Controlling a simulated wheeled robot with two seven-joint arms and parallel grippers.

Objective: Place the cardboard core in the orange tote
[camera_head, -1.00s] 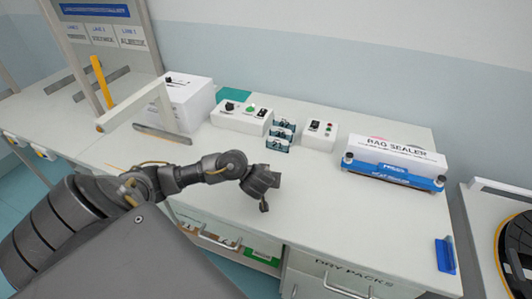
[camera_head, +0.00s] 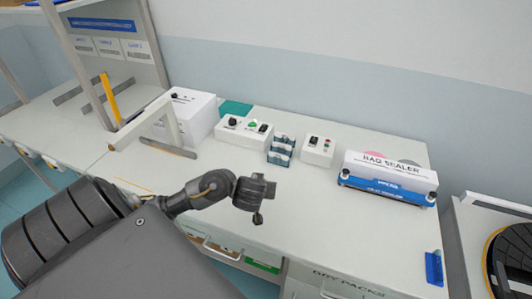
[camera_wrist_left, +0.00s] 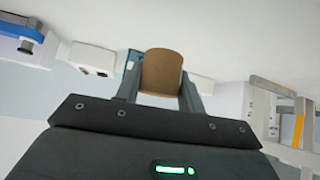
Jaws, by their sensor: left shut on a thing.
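The brown cardboard core (camera_wrist_left: 161,72) stands between the two fingers of my left gripper (camera_wrist_left: 160,92) in the left wrist view. The gripper is shut on it. In the head view, my left gripper (camera_head: 255,196) is above the front part of the white bench, and I cannot make out the core there. No orange tote is in view. My right gripper is not in view.
On the white bench (camera_head: 330,225) stand a bag sealer (camera_head: 388,180), control boxes (camera_head: 243,130), small blue-grey holders (camera_head: 281,150) and a white box (camera_head: 186,115). A frame with a yellow post (camera_head: 110,97) is at left. A black-and-yellow turntable (camera_head: 500,255) is at right.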

